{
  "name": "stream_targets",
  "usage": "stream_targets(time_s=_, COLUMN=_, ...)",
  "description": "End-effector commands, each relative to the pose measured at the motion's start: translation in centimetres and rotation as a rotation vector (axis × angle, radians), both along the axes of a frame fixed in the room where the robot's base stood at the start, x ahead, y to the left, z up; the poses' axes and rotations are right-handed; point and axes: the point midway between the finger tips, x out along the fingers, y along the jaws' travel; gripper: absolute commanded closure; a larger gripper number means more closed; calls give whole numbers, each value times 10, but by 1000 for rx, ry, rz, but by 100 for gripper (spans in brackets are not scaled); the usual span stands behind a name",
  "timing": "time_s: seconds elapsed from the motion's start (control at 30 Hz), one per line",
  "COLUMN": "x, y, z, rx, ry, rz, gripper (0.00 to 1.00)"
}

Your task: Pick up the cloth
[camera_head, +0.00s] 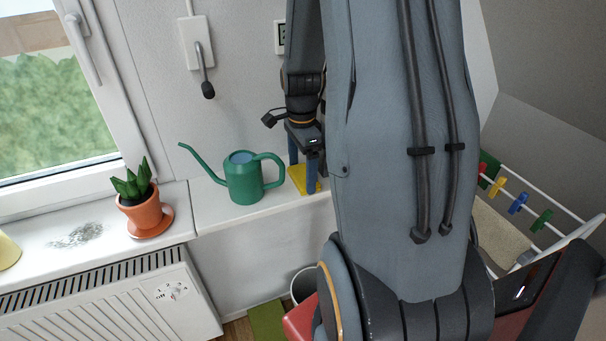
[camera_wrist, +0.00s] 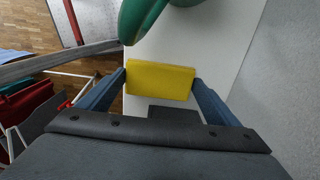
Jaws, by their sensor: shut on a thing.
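The yellow cloth (camera_head: 302,182) is at the right end of the visible white windowsill, just right of the green watering can. My gripper (camera_head: 304,174) points down at it, its two blue fingers on either side. In the wrist view the cloth (camera_wrist: 160,82) spans the space between both fingertips (camera_wrist: 160,78), and my gripper is shut on it. I cannot tell whether the cloth still touches the sill.
The watering can (camera_head: 243,180) stands close beside my gripper. A potted plant (camera_head: 139,205) and a dark smudge (camera_head: 76,236) are further left on the sill (camera_head: 205,214). A radiator (camera_head: 110,300) is below. A drying rack (camera_head: 555,230) stands at right.

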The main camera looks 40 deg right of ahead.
Motion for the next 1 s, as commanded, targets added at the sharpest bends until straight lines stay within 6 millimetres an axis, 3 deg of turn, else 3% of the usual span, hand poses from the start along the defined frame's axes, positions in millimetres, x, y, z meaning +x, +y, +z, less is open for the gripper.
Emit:
stream_targets(time_s=0.17, x=1, y=-1, z=13, rx=-2, ry=-4, rz=0, gripper=36)
stream_targets(time_s=0.6, x=2, y=-1, z=84, rx=-2, ry=-5, rz=-1, gripper=36)
stream_targets(time_s=0.8, x=0, y=0, z=99, rx=0, ry=-1, rz=-1, gripper=36)
stream_targets(time_s=1.0, x=0, y=0, z=100, rx=0, ry=0, rz=0, gripper=36)
